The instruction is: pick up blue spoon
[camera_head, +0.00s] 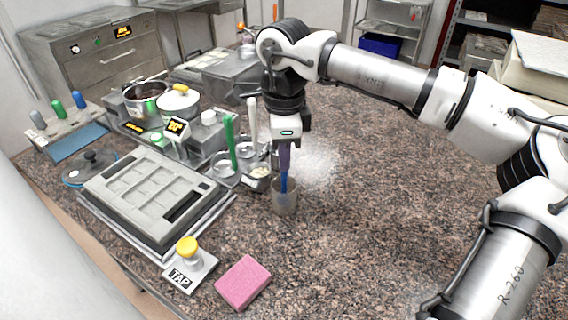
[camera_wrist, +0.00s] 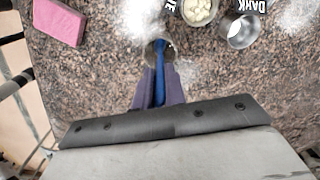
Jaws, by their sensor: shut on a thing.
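The blue spoon (camera_head: 284,182) stands upright, with its lower end inside a small grey metal cup (camera_head: 285,205) on the granite counter. My gripper (camera_head: 284,165) points straight down above the cup and is shut on the spoon's handle. In the wrist view, the spoon (camera_wrist: 160,62) runs from between my purple-grey fingers (camera_wrist: 159,85) into the cup (camera_wrist: 151,55). The spoon's lower end is hidden in the cup. I cannot tell whether it touches the bottom.
Left of the cup stand small bowls, a green-handled spoon (camera_head: 230,140) and a white-handled spoon (camera_head: 252,122). A grey mould (camera_head: 150,190), a yellow-knobbed TAP block (camera_head: 189,265) and a pink sponge (camera_head: 243,283) lie nearer. The counter to the right is mostly clear.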

